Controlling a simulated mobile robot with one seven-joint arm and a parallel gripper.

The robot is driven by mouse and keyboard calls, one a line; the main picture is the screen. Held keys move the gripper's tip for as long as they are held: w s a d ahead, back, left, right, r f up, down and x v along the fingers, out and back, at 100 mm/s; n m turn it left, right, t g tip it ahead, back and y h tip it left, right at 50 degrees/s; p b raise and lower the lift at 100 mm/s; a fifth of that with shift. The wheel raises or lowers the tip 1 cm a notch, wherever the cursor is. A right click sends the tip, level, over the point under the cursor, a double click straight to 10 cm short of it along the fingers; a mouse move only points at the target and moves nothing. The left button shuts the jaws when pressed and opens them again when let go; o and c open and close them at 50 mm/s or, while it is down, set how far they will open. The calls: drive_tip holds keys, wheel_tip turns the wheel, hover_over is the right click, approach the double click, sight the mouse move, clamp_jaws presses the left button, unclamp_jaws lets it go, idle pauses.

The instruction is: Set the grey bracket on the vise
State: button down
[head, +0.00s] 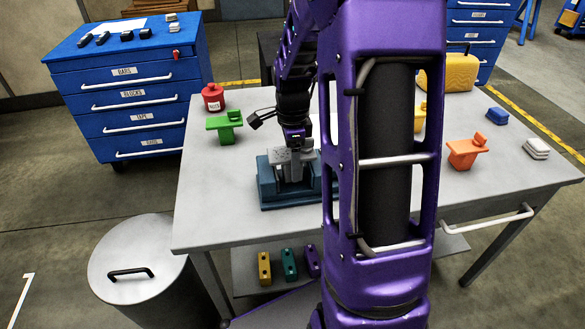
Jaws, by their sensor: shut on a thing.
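The grey bracket (283,157) is in the head view near the left front of the grey table. My gripper (298,147) points down from above and is shut on the bracket. The vise (291,200) is a dark blue block with raised sides, directly below the bracket. The bracket's lower part shows between the vise's sides. I cannot tell whether it rests on the vise or hangs just above it. My purple arm hides the vise's right end and the table behind it.
On the table (220,190) stand a green bracket (224,127), a red container (213,97), an orange bracket (467,151), a blue block (497,116), a white stack (537,148) and a yellow case (450,71). A bin (138,270) is at the lower left. The table's left front is clear.

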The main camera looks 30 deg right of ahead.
drive_tip(key=shift+f, duration=0.7)
drive_tip(key=shift+f, duration=0.15)
unclamp_jaws()
wheel_tip(320, 180, up, 12)
drive_tip(key=shift+r+p, duration=0.15)
drive_tip(key=shift+p, duration=0.9)
